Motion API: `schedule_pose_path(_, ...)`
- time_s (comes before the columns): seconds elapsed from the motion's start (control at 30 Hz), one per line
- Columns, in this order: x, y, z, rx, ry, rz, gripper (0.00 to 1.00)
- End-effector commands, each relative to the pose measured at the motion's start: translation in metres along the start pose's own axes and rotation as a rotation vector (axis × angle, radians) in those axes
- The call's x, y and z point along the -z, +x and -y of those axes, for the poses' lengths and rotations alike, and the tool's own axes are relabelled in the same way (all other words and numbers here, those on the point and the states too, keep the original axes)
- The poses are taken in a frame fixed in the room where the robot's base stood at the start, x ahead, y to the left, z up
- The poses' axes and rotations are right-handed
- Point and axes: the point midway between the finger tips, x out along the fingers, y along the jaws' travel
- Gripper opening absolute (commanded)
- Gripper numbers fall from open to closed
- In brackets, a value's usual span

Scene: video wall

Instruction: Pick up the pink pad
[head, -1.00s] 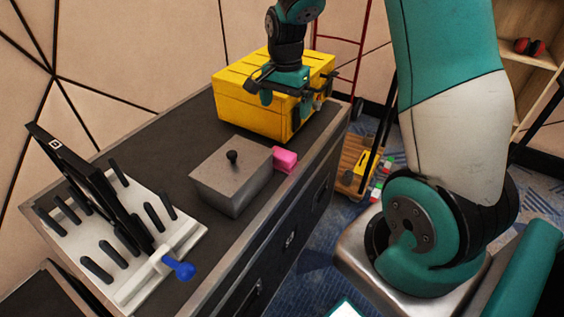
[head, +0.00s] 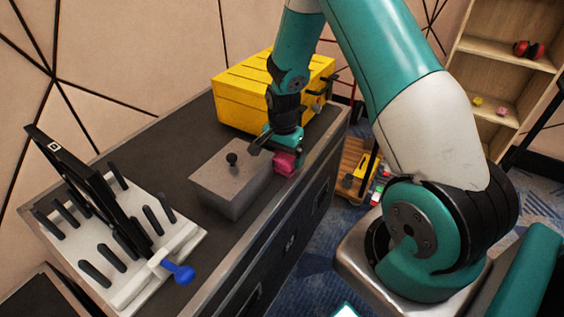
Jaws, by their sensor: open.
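The pink pad (head: 286,163) sits on the dark cabinet top, close beside the right end of a grey lidded box. My gripper (head: 280,146) is open, low down at the pad and covering its upper part. I cannot tell whether the fingers touch the pad or stand on both sides of it. The pad's lower front face shows below the gripper.
The grey box (head: 226,187) with a black knob stands left of the pad. A yellow toolbox (head: 240,98) stands behind my gripper. A white rack with black handles (head: 125,245) and a blue-knobbed part (head: 178,271) is at left. The cabinet edge runs close on the right.

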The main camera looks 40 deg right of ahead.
Motion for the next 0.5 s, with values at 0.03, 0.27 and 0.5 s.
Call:
schedule_pose_path(0.03, 0.0001, 0.0024, -0.0001, 0.000, 0.000, 0.000, 1.00)
schedule_pose_path(0.27, 0.0002, 0.0030, 0.0000, 0.000, 0.000, 0.000, 0.98)
schedule_pose_path(0.5, 0.0002, 0.0028, 0.0000, 0.000, 0.000, 0.000, 0.52)
